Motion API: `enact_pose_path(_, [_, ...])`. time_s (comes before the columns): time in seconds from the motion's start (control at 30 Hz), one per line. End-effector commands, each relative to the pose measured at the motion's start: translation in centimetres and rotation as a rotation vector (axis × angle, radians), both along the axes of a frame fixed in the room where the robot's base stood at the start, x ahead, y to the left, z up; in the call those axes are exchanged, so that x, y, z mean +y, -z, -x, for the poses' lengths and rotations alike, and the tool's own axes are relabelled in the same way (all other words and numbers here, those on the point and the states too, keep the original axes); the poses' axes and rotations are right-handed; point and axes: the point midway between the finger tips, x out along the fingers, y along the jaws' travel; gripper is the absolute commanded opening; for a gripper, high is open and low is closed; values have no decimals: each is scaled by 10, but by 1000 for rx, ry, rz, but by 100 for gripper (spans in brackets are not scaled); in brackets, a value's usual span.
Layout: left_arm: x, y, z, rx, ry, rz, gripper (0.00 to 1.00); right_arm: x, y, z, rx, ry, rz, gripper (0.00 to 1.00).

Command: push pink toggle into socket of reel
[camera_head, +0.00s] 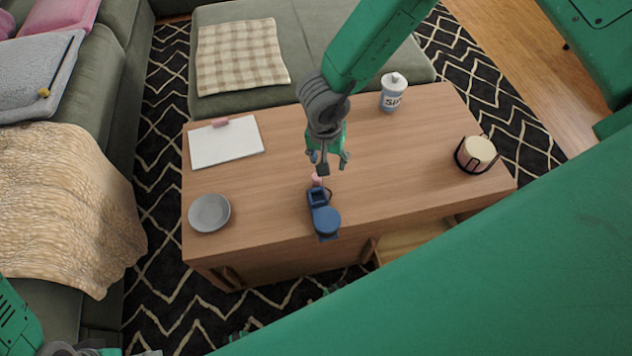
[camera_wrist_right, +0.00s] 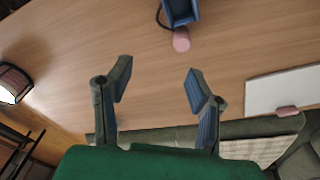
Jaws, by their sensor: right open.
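The blue reel (camera_head: 326,220) stands near the front edge of the wooden table, with a square frame-like part at its far end. The pink toggle (camera_head: 317,180) is at that far end, with a dark cord looping beside it. In the right wrist view the toggle (camera_wrist_right: 181,40) is close against the blue body (camera_wrist_right: 180,12); I cannot tell how far it sits in a socket. My right gripper (camera_head: 327,160) is open and empty, above the table just beyond the toggle; its spread fingers (camera_wrist_right: 160,84) show bare table between them. My left gripper (camera_head: 120,351) is mostly cut off at the bottom left.
A grey bowl (camera_head: 209,213) and a white board (camera_head: 226,145) with a pink clip lie left on the table (camera_head: 400,190). A white can (camera_head: 393,92) and a candle in a dark holder (camera_head: 476,155) stand right. Table on both sides of the reel is clear.

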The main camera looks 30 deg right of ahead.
Motion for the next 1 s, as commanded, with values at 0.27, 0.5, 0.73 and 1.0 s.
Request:
enact_pose_path(0.27, [0, 7, 0, 0, 0, 0, 80, 18, -16, -30, 50, 148, -121, 47])
enact_pose_path(0.5, [0, 24, 0, 0, 0, 0, 80, 18, 28, -30, 53, 149, -122, 47])
enact_pose_path(0.73, [0, 34, 0, 0, 0, 0, 80, 18, 61, -30, 52, 149, -122, 47])
enact_pose_path(1.0, [0, 42, 0, 0, 0, 0, 80, 16, 78, -30, 51, 149, -121, 47])
